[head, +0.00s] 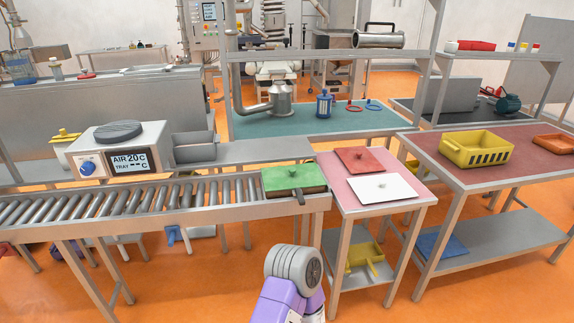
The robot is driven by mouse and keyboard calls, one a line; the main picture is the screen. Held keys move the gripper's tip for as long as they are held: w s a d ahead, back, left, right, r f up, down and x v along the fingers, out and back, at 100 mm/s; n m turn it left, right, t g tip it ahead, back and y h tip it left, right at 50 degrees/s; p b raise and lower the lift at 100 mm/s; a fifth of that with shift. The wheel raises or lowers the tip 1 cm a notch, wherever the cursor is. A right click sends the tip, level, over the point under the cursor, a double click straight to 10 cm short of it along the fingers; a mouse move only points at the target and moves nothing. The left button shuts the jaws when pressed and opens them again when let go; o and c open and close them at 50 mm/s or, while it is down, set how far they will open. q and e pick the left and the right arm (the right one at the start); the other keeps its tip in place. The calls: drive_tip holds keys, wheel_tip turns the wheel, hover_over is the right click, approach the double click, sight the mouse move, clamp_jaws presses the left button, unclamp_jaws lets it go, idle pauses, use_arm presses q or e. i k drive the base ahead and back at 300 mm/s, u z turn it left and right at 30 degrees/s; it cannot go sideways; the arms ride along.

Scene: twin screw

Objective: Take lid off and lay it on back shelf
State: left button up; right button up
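A green lid (290,178) with a small dark knob lies flat on a shallow box at the right end of the roller conveyor. A dark handle-like piece sticks out at the box's front edge. A red-brown lid (362,160) and a white lid (382,187), each with a small knob, lie on the pink-topped table (335,178) to its right. Behind the conveyor runs a narrow grey shelf (243,151), bare near the green lid. One of my purple arm links shows at the bottom centre; neither gripper is in view.
A grey machine (118,146) with a display stands behind the conveyor (150,201) at left, beside a grey bin (194,147). A teal bench (330,119) stands farther back, holding a metal pot and blue canister. A yellow basket (481,150) sits on the right table.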

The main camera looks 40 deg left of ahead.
sight(307, 175)
drive_tip(key=u, duration=0.9)
drive_tip(key=i, duration=0.95)
drive_tip(key=u, duration=1.1)
